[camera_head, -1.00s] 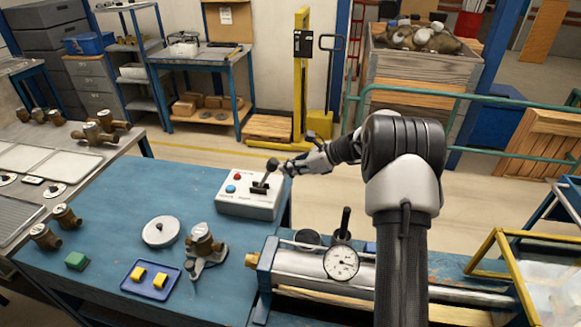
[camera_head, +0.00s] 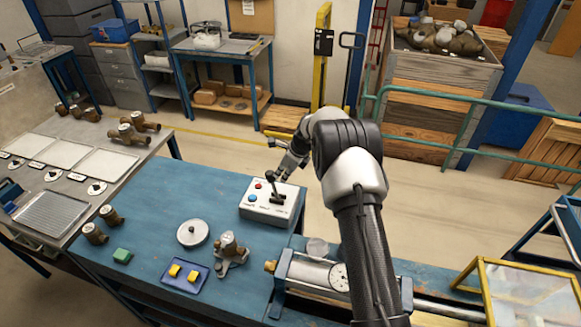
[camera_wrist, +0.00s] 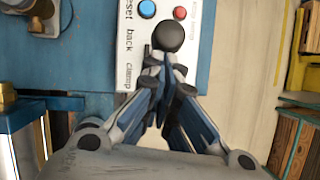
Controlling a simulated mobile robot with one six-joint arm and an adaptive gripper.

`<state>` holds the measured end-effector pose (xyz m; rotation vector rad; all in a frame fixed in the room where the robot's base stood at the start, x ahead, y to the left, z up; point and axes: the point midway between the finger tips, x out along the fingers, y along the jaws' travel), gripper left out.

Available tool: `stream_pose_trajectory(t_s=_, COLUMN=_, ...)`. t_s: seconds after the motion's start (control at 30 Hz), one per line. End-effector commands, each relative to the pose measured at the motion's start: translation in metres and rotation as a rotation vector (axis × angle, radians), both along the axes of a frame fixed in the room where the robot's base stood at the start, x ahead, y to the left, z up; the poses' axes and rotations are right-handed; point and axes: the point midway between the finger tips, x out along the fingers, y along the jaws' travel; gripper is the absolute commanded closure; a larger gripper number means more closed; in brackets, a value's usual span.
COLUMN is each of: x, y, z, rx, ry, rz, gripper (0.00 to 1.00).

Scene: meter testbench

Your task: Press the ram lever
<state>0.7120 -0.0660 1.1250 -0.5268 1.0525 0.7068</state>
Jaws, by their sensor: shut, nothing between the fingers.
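The control box (camera_head: 262,215) is white, with a red and a blue button, and stands on the blue bench. Its lever has a black knob (camera_head: 270,174) and leans left, toward the buttons. In the wrist view the knob (camera_wrist: 168,37) is just beyond my fingertips. My gripper (camera_wrist: 164,68) is shut and empty, beside the lever on the side away from the buttons. It also shows in the head view (camera_head: 279,172). The fingers hide the lever's base in the wrist view, and I cannot tell if they touch the stem.
A cylinder (camera_head: 310,275) with a dial gauge lies on the bench to the right, partly behind my arm. Free floor lies behind the bench.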

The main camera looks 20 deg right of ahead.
Motion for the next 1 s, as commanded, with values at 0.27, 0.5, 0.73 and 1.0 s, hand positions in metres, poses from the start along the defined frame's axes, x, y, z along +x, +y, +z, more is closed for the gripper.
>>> stream_pose_trajectory(t_s=0.27, x=0.014, y=0.021, z=0.000, rx=0.003, ry=0.001, rz=-0.001, gripper=1.00)
stream_pose_trajectory(t_s=0.5, x=0.020, y=0.030, z=-0.002, rx=0.005, ry=0.003, rz=-0.002, gripper=1.00)
stream_pose_trajectory(t_s=0.73, x=0.022, y=0.033, z=-0.002, rx=0.005, ry=0.002, rz=-0.002, gripper=1.00)
stream_pose_trajectory(t_s=1.0, x=0.022, y=0.033, z=-0.002, rx=0.005, ry=0.001, rz=-0.002, gripper=1.00)
